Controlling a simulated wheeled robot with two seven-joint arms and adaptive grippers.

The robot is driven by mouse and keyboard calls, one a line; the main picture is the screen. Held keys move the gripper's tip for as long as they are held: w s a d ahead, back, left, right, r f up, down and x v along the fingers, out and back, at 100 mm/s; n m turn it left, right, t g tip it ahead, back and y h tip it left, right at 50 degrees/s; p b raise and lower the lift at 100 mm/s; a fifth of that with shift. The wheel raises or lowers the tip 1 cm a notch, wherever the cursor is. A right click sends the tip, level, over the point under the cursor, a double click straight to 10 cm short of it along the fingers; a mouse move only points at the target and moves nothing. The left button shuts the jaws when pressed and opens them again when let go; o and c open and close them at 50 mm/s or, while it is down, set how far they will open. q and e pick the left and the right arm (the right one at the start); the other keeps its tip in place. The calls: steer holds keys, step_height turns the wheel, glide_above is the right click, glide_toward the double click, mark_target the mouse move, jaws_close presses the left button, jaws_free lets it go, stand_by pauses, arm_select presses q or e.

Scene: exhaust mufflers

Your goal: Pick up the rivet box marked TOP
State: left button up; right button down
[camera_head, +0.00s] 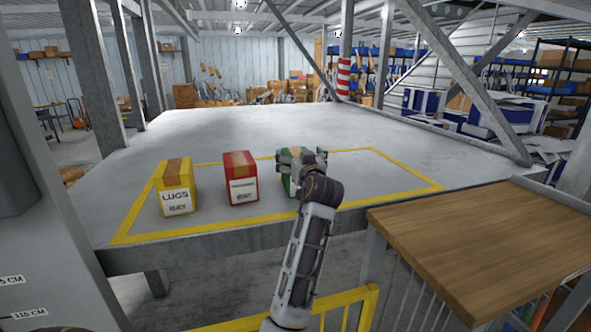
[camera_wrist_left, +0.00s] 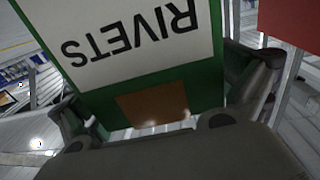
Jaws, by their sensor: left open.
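The green rivet box (camera_head: 288,187) stands on the grey table, the rightmost in a row of three boxes, mostly covered by my left gripper (camera_head: 301,158) in the head view. In the left wrist view the green box (camera_wrist_left: 205,75) shows upside down, with a white label reading RIVETS. No TOP mark is legible. My left gripper is open, with one finger on each side of the box. I cannot tell whether the fingers touch it. My right gripper is not in view.
A red box (camera_head: 241,178) stands left of the green box and a yellow LUGS box (camera_head: 176,188) farther left. Yellow lines mark the table (camera_head: 250,127) around them. Its back is clear. A wooden-topped stand (camera_head: 480,240) is at the right; slanting steel beams cross above.

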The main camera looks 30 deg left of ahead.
arm_select(q)
steer(key=shift+w+a+f, duration=0.15)
steer(key=shift+w+a, duration=0.15)
steer(key=shift+s+d+r, duration=0.2)
steer(key=shift+d, duration=0.05)
steer(key=shift+w+a+f, duration=0.1)
steer(key=shift+c, duration=1.6)
steer(key=c, duration=1.7)
